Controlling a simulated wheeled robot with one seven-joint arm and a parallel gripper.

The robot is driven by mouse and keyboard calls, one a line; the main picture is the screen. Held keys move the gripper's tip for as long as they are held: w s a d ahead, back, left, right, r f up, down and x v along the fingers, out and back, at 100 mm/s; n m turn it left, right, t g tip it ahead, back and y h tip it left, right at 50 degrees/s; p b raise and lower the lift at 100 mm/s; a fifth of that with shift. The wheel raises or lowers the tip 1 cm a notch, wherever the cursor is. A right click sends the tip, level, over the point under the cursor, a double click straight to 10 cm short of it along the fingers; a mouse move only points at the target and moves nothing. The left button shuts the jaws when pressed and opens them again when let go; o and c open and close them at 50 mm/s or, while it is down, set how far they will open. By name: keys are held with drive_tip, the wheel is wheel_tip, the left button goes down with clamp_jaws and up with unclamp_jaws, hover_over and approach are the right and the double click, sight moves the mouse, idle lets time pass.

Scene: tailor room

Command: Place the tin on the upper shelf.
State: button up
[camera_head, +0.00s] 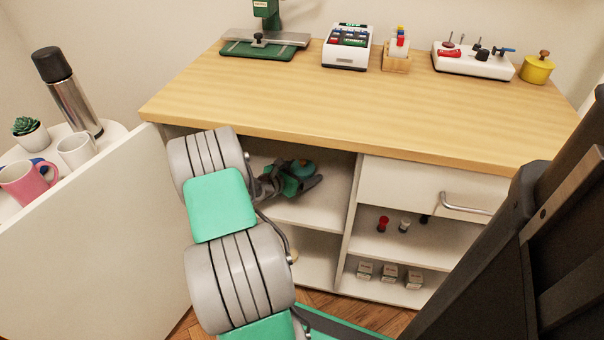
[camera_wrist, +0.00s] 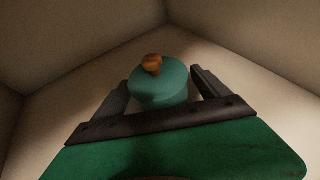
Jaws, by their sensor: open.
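A teal tin (camera_wrist: 165,88) with a brown knob on its lid stands between my gripper's (camera_wrist: 161,84) two fingers in the wrist view. The fingers are open, one on each side of it; I cannot tell whether either touches it. In the head view, the tin (camera_head: 302,168) and my gripper (camera_head: 299,181) are inside the left compartment of the cabinet, over the upper shelf (camera_head: 311,212). My gripper partly hides the tin there, and its base is hard to see.
The wooden worktop (camera_head: 330,109) overhangs the compartment. A divider (camera_head: 349,215) bounds it on the right, and an open white door (camera_head: 95,245) stands on the left. A yellow pot (camera_head: 537,69) sits on the worktop. The shelf is clear in front of my gripper.

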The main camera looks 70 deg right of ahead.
drive_tip(key=p+v, duration=0.4)
drive_tip(key=v, duration=0.7)
drive_tip(key=shift+w+a+r, duration=0.1)
drive_tip(key=shift+a+r, duration=0.05)
drive_tip(key=shift+a, duration=0.3)
drive_tip(key=w+a+r+m+t+y, duration=0.25)
drive_tip(key=w+a+m, duration=0.3)
drive_tip(key=a, duration=0.35)
drive_tip(key=w+a+r+m+t+y, duration=0.1)
drive_tip(key=w+a+m+t+y, duration=0.1)
drive_tip(key=w+a+m+y, duration=0.5)
drive_tip(key=s+a+r+y, duration=0.1)
drive_tip(key=a+r, duration=0.1)
drive_tip(key=a, duration=0.7)
drive_tip(key=s+a+r+m+t+y, duration=0.1)
drive_tip(key=s+a+r, duration=0.1)
drive_tip(key=a, duration=0.7)
drive_tip(key=s+a+r+m+y, duration=0.1)
drive_tip(key=s+a+r, duration=0.1)
drive_tip(key=a, duration=0.7)
drive_tip(key=shift+s+a+r, duration=0.15)
drive_tip(key=shift+a+r, duration=0.15)
drive_tip(key=shift+t+y, duration=0.25)
drive_tip(key=shift+c, duration=0.5)
